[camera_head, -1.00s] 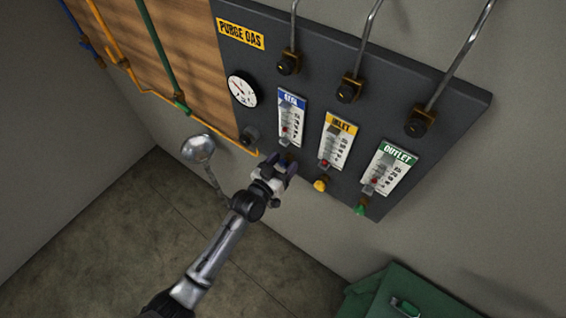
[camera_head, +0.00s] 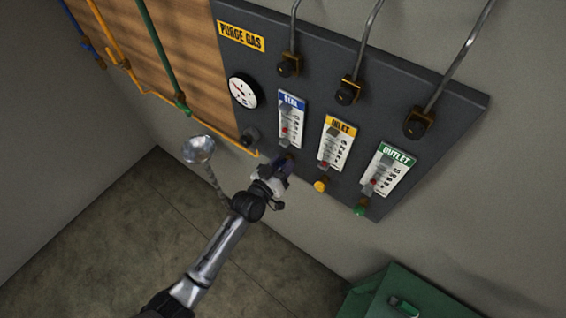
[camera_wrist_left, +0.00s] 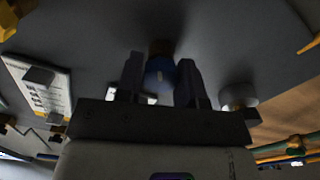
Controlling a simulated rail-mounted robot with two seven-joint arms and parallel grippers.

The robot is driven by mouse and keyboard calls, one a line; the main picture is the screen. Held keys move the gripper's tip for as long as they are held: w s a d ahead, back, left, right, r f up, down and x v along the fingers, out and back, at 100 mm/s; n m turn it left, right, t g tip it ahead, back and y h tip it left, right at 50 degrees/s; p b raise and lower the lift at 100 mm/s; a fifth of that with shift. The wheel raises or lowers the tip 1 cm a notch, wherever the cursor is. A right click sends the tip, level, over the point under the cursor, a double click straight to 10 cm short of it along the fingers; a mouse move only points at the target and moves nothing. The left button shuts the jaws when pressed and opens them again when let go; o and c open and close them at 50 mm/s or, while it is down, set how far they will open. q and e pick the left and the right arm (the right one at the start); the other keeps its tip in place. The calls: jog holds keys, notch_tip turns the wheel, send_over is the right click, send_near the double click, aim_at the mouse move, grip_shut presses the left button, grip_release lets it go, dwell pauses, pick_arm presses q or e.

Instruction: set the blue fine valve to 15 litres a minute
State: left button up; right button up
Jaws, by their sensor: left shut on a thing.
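The blue fine valve (camera_wrist_left: 160,73) is a small round blue knob with a pale mark, on a brass stem. In the left wrist view it sits between the two fingers of my left gripper (camera_wrist_left: 160,82), which is shut on it. In the head view my left gripper (camera_head: 278,168) is at the panel just below the blue-headed flowmeter (camera_head: 291,118) and hides the knob. A red float shows low in that flowmeter's tube; the exact reading is too small to tell. My right gripper is not in view.
The yellow INLET flowmeter (camera_head: 336,143) with its yellow knob (camera_head: 320,186) and the green OUTLET flowmeter (camera_head: 387,172) with its green knob (camera_head: 360,209) are to the right. A round gauge (camera_head: 242,91) is up left. A green box (camera_head: 390,290) stands lower right.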

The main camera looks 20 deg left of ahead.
pick_arm(q)
jog(key=n, duration=0.3)
jog(key=shift+p, duration=0.3)
jog(key=shift+n, duration=1.6)
jog(key=o, duration=0.9)
